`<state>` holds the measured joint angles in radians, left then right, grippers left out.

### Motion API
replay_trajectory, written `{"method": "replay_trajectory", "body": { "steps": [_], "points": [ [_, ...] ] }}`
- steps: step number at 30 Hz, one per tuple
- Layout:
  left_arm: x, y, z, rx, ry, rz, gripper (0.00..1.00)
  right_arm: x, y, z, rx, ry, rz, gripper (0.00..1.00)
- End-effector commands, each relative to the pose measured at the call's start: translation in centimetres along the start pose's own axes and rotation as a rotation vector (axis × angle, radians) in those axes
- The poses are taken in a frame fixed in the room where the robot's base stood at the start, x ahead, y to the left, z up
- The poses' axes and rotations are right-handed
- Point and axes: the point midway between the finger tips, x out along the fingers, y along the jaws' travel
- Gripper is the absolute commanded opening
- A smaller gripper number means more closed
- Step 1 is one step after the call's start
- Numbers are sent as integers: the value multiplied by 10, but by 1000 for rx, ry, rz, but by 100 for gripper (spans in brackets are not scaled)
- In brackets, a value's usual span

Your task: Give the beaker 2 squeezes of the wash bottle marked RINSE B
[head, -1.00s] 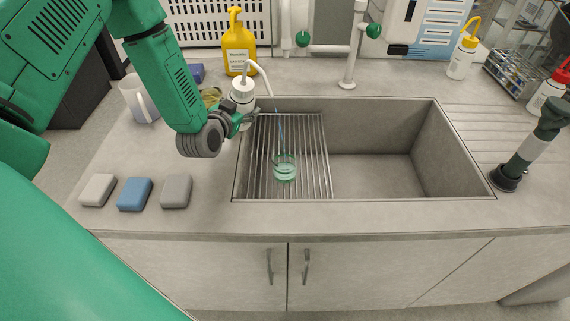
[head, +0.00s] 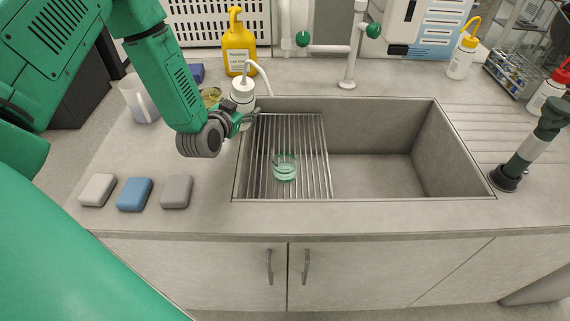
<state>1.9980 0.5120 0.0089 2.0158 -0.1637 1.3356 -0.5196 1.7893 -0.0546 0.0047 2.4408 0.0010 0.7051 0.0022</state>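A small clear greenish beaker (head: 284,167) stands on the wire rack (head: 318,150) in the left part of the sink. A wash bottle (head: 243,89) with a white cap and a bent white nozzle is at the sink's back left corner. The nozzle tip points down towards the rack, behind and above the beaker, with no stream showing. My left gripper (head: 247,116) is shut on this wash bottle. The gripper hides most of its body, and I cannot read its label.
A yellow pump bottle (head: 238,48) and white taps (head: 352,50) stand behind the sink. A yellow-capped bottle (head: 462,58) and a red-capped bottle (head: 546,92) stand at right. Three sponges (head: 134,194) lie at front left. A white jug (head: 138,98) stands behind them.

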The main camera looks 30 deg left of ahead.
Motion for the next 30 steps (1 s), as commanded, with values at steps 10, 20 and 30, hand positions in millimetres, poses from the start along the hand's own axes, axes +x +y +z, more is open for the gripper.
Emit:
{"method": "replay_trajectory", "body": {
  "steps": [10,20,30],
  "points": [
    [-6,-6,-23,0,3,0,47,-20,0,-1,0,0,0,0],
    [-13,-14,-48,0,2,0,47,-43,0,-2,0,0,0,0],
    [-12,-10,-48,0,3,3,47,-40,0,-2,0,0,0,0]
  ]
}}
